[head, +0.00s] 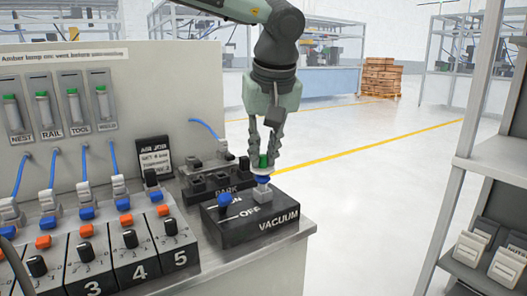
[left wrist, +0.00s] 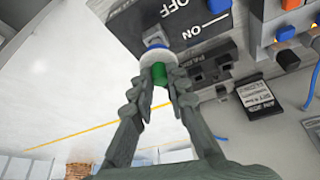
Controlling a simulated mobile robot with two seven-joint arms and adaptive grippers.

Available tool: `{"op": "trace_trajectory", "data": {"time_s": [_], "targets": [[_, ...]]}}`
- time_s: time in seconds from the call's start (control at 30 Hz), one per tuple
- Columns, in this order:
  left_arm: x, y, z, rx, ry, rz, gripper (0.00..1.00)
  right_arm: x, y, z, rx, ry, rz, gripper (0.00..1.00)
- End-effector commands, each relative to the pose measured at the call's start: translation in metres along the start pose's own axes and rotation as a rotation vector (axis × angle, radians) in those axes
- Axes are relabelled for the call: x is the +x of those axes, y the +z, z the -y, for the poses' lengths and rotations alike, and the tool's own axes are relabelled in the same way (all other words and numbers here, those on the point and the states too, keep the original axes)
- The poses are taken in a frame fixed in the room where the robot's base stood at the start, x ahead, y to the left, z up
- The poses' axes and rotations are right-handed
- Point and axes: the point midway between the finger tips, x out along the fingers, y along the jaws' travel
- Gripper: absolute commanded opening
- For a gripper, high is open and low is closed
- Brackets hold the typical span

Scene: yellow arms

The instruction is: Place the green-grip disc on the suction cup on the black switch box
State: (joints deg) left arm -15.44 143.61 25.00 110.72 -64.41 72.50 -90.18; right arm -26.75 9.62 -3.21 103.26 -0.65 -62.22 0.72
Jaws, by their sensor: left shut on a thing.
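My left gripper (head: 264,152) points down over the black switch box (head: 282,235), which is marked VACUUM. It is shut on the green grip of the green-grip disc (head: 262,170); the pale disc lies below the fingertips. The blue suction cup (head: 263,180) stands on a small grey block on the box, directly under the disc. Disc and cup look in contact or nearly so; I cannot tell which. In the left wrist view the fingers (left wrist: 159,80) pinch the green grip, and the pale disc (left wrist: 150,58) partly hides the cup. My right gripper is not in view.
A blue switch knob (head: 225,200) marked ON/OFF sits on the box beside the cup. A dark PARK rack (head: 208,186) stands behind it. Numbered switch boxes (head: 158,245) with blue cables fill the left. A shelf unit (head: 500,150) is at right, with open floor between.

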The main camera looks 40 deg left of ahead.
Motion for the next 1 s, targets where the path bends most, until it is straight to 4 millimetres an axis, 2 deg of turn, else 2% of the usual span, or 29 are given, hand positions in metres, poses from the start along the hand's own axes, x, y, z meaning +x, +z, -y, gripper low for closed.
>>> {"op": "trace_trajectory", "data": {"time_s": [0.13, 0.17, 0.33, 0.63, 0.73, 0.87, 1.0], "targets": [[0.004, 0.002, 0.0, 0.0, 0.0, 0.0, 0.0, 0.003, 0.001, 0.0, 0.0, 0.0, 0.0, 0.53], [0.003, 0.001, 0.0, 0.0, 0.0, 0.0, 0.18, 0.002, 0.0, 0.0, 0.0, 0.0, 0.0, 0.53], [0.003, 0.001, 0.0, 0.0, 0.0, 0.0, 0.39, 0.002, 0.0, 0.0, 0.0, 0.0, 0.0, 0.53], [0.002, 0.001, 0.0, 0.0, 0.0, 0.0, 0.39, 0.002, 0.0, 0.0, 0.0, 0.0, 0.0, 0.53], [-0.004, 0.001, 0.0, -0.001, 0.001, -0.001, 0.39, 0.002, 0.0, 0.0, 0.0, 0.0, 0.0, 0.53], [-0.025, 0.0, -0.001, -0.002, 0.003, -0.003, 0.39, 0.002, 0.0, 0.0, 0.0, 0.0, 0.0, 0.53], [-0.056, 0.0, -0.001, -0.002, 0.003, -0.003, 0.39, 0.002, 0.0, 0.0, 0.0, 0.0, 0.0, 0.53]]}}
